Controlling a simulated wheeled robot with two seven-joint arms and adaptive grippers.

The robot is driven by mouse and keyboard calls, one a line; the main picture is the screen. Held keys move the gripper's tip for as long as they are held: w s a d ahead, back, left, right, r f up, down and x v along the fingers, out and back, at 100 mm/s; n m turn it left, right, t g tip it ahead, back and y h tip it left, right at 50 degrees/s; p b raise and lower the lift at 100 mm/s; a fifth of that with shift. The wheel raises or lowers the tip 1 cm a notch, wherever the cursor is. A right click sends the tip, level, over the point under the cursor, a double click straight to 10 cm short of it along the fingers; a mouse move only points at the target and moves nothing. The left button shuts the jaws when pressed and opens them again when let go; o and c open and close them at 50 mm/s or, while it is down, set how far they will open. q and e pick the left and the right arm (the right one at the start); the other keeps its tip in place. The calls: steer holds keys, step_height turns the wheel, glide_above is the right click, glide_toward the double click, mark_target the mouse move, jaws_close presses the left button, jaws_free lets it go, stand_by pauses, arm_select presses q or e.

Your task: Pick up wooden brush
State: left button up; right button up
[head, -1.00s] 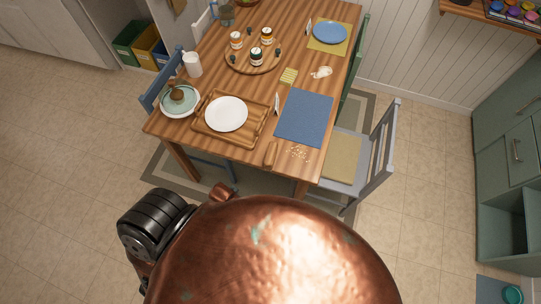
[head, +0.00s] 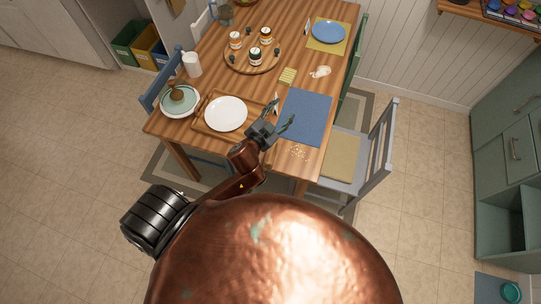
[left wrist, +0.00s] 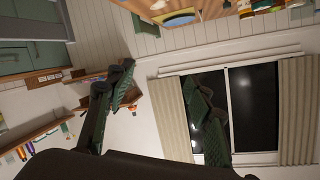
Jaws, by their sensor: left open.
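The wooden brush cannot be made out clearly now. In the earlier head view a short wooden piece lay at the table's near edge, left of the crumbs (head: 299,152), and my left arm now covers that area. My left gripper (head: 281,116) is open and empty over the near part of the table (head: 285,163), between the tray and the blue placemat. My right gripper is not in view.
A wooden tray (head: 203,124) with a white plate (head: 226,114) is left of the gripper. A blue placemat (head: 306,115) is to the right. A yellow sponge (head: 288,76) and a round tray with jars (head: 252,68) stand farther back. A grey chair (head: 375,165) is at the right.

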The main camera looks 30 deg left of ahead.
arm_select(q)
steer(key=w+d+r+m+t+h, duration=0.3)
steer(key=d+r+m+h, duration=0.5)
steer(key=d+r, duration=0.6)
steer(key=s+d+f+m+g+h, duration=0.1)
steer(key=s+d+m+g+h, duration=0.4)
steer(key=d+m, duration=0.3)
steer(key=s+d+f+m+g+h, duration=0.2)
steer(key=s+d+m+g+h, duration=0.2)
steer(key=s+d+m+g, duration=0.3)
steer(key=m+g+y, duration=0.4)
steer(key=g+y, duration=0.2)
steer(key=y, duration=1)
glide_above(270, 152)
steer(key=f, duration=1.9)
steer(key=shift+w+d+f, duration=0.2)
steer(key=shift+w+d, duration=0.05)
steer(key=shift+d, duration=0.15)
steer(key=shift+a+f+y, duration=0.2)
steer(key=shift+a+f, duration=0.05)
steer(key=shift+f, duration=0.3)
steer(key=shift+a+f+y, duration=0.2)
steer(key=shift+a+f, duration=0.05)
steer(key=shift+f, duration=0.25)
steer(key=f, duration=0.5)
steer(key=shift+s+d+f+p, duration=0.2)
steer(key=shift+f+p, duration=0.15)
steer(key=shift+p, duration=0.05)
